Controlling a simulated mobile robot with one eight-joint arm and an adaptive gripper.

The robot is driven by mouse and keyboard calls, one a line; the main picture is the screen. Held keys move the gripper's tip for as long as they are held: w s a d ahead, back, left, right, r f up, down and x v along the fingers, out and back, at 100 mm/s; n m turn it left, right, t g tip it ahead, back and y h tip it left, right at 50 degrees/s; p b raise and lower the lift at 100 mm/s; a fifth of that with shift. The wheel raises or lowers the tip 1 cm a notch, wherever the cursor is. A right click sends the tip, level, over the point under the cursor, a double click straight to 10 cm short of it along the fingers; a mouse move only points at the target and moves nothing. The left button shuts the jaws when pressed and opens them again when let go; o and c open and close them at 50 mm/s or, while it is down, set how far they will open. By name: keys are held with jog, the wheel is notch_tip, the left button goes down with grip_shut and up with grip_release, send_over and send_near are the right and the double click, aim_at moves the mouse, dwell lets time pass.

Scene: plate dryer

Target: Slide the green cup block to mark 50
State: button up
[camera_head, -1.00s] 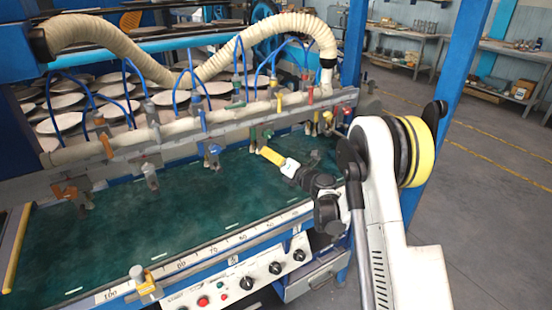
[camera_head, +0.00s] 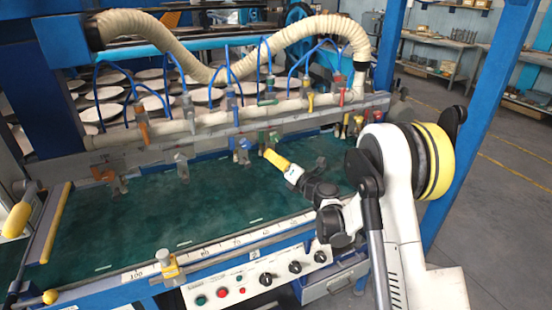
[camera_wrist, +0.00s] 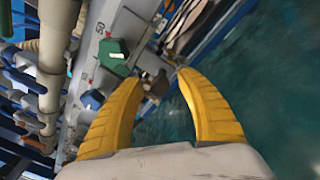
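The green cup block (camera_head: 272,137) is on the long rail (camera_head: 210,138), just behind my gripper in the head view. In the wrist view the green cup block (camera_wrist: 113,55) is just left of the left fingertip, close to a printed mark that looks like 50 (camera_wrist: 98,30). My gripper (camera_head: 268,154) points at the rail from the front. In the wrist view my gripper (camera_wrist: 161,77) has its yellow fingers apart. A dark cup part (camera_wrist: 153,82) shows between the fingertips; I cannot tell whether they touch it.
A blue cup block (camera_head: 241,146) is left of the green one; it also shows in the wrist view (camera_wrist: 92,99). An orange block (camera_head: 103,170) is farther left. Hoses hang above the rail. The green bed (camera_head: 165,215) in front is clear. A control panel (camera_head: 235,287) is at the front.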

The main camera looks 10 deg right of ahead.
jog(key=shift+d, duration=0.1)
jog(key=v, duration=1.2)
jog(key=s+a+r+n+g+h, duration=0.1)
jog(key=s+a+r+n+g, duration=0.15)
jog(key=s+n, duration=0.55)
jog(key=s+a+r+n+g+h, duration=0.1)
jog(key=s+a+r+n+g, duration=0.25)
jog(key=n, duration=0.85)
jog(key=s+d+n+g+h, duration=0.1)
jog(key=s+d+n+h, duration=0.1)
jog(key=s+n, duration=0.4)
jog(key=s+d+n+g+h, duration=0.1)
jog(key=s+d+n+h, duration=0.1)
jog(key=s+d+n, duration=0.2)
jog(key=s+d+f+n+g+h, duration=0.1)
jog(key=s+d+n, duration=0.3)
jog(key=s+n, duration=0.5)
jog(key=s+h, duration=0.1)
jog(key=s, duration=0.2)
jog(key=shift+s, duration=0.35)
